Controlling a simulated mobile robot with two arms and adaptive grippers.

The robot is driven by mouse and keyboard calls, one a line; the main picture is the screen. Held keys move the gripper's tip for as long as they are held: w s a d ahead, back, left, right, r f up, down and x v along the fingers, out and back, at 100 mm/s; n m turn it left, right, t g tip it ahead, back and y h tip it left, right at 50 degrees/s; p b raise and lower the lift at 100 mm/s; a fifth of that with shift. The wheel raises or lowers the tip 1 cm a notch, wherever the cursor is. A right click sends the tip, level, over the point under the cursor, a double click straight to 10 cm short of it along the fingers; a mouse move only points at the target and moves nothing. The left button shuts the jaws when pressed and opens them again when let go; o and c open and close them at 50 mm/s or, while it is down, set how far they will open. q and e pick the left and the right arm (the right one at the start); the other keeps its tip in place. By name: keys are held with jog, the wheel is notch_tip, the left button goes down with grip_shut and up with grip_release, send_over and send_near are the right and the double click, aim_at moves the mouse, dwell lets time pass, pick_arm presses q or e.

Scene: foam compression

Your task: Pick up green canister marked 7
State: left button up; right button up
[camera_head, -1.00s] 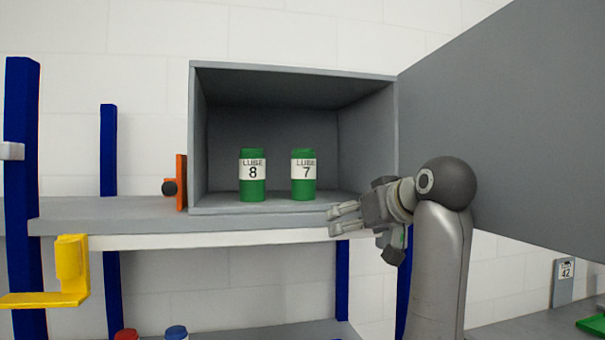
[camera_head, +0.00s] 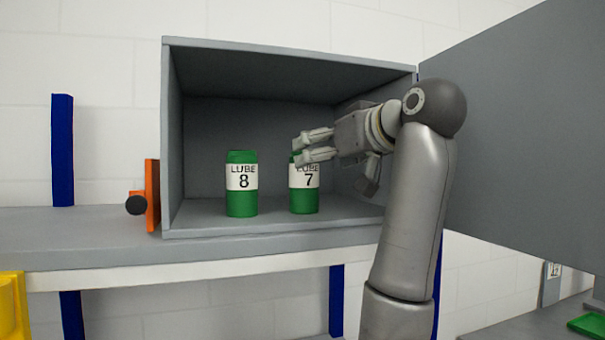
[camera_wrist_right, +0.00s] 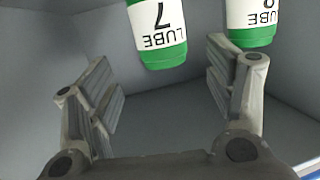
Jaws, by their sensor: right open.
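The green canister marked 7 (camera_head: 304,194) stands upright in the grey open-fronted cabinet, with a white label reading LUBE 7. The fingers of my right gripper (camera_head: 303,150) are in front of its top and hide part of it. In the right wrist view the canister (camera_wrist_right: 157,35) appears upside down, ahead of the spread fingers (camera_wrist_right: 160,100) and nearly between them. The right gripper is open and empty. A green canister marked 8 (camera_head: 241,190) stands to the left of it; in the wrist view it shows at the top right (camera_wrist_right: 250,22). My left gripper is not in view.
The grey cabinet (camera_head: 168,130) stands on a grey shelf (camera_head: 80,240). Its large door (camera_head: 530,130) is swung open on the right. An orange part with a black knob (camera_head: 152,195) is at its left side. A green item (camera_head: 588,325) lies at lower right.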

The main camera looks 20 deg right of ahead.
jog(key=p+x, duration=0.1)
jog(key=x, duration=0.1)
jog(key=p+x, duration=0.3)
jog(key=x, duration=0.1)
jog(key=shift+a+r, duration=0.2)
jog(key=shift+r, duration=0.1)
jog(key=shift+w+a+f+p, duration=0.1)
jog(key=shift+w+f+p, duration=0.2)
jog(key=shift+w, duration=0.25)
jog(key=shift+c, duration=0.5)
jog(key=shift+s+r, duration=0.1)
jog(key=c, duration=1.2)
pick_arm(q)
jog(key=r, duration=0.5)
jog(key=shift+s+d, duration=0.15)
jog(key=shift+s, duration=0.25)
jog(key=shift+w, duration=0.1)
pick_arm(e)
jog(key=shift+r, duration=0.1)
